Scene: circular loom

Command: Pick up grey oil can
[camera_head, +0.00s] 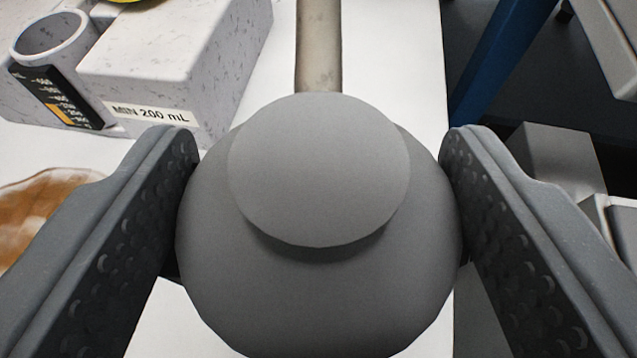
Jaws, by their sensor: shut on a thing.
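The grey oil can (320,300) fills the middle of the view, seen from above, with a round lighter grey top (318,165) and a wider rounded body. A brownish-grey spout or rod (319,45) extends from behind its top toward the upper edge of the picture. My gripper (319,215) has one dark, dimpled finger on each side of the can. The fingers are shut on the can's body. The can's underside is hidden, so I cannot tell whether it touches the surface below.
A white surface (400,60) lies below. A speckled block labelled "MIN 200 mL" (175,70) with a graduated cup (55,65) stands at upper left. A brown stain or dish (40,215) is at left. A blue post (500,50) and grey blocks (560,155) are at right.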

